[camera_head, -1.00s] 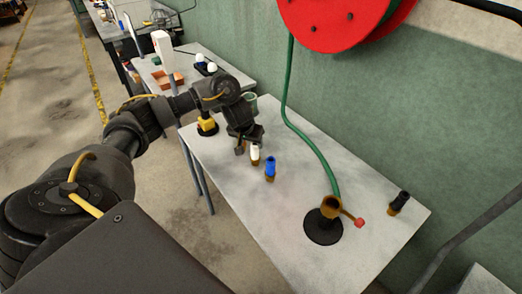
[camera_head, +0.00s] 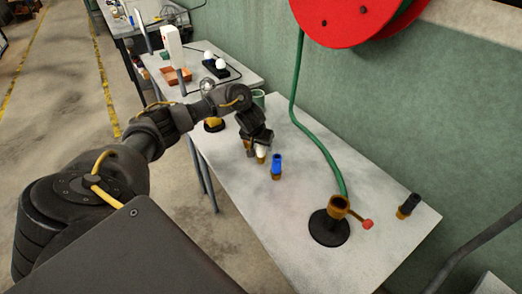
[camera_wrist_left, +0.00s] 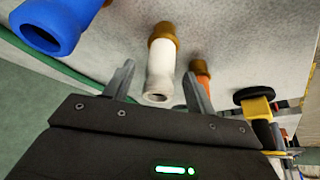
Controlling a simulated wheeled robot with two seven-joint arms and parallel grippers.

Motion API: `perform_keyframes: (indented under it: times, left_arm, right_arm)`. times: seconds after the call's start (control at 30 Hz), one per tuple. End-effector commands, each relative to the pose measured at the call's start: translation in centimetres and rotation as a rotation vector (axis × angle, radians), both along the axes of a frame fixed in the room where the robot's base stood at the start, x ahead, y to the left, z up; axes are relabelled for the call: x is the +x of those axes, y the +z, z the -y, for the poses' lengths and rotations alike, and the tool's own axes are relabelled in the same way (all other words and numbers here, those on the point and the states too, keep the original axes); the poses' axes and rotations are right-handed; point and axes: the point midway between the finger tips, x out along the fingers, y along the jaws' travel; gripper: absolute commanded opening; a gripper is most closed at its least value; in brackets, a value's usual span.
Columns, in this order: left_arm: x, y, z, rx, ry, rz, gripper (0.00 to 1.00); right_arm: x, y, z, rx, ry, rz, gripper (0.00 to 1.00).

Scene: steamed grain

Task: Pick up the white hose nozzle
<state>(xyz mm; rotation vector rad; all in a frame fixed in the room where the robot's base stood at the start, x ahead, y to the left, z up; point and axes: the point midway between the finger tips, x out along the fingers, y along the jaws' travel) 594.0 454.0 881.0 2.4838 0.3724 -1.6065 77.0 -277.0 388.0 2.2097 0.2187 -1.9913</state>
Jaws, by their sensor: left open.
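The white hose nozzle (camera_head: 261,153) stands on the grey table, mostly covered by my gripper in the head view. In the left wrist view the white nozzle (camera_wrist_left: 160,70) has a brass-coloured base and its open mouth points toward the gripper. My left gripper (camera_head: 253,148) is open at the nozzle. In the left wrist view its two fingers (camera_wrist_left: 157,88) stand on either side of the nozzle's mouth, with gaps showing. My right gripper is not in view.
A blue nozzle (camera_head: 276,167) stands close beside the white one. An orange nozzle (camera_wrist_left: 200,72) shows behind the right finger. A green hose (camera_head: 318,150) runs from a red reel (camera_head: 345,20) to a brass fitting (camera_head: 338,205) on a black base. A black nozzle (camera_head: 408,206) stands at right.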

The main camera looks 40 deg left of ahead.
Motion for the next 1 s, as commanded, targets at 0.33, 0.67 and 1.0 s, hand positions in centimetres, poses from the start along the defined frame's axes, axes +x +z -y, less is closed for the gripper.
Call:
perform_keyframes:
  times: [0.33, 0.67, 1.0]
  left_arm:
    - [1.3, -3.1, -0.4, 0.000, 0.000, 0.000, 0.56]
    - [1.3, -3.1, -0.4, -0.001, 0.000, 0.000, 0.35]
    - [1.2, -3.1, -0.4, -0.001, 0.000, 0.000, 0.03]
  right_arm:
    - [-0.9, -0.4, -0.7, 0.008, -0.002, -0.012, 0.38]
    - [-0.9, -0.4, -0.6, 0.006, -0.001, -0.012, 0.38]
    - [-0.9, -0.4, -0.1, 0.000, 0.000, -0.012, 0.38]
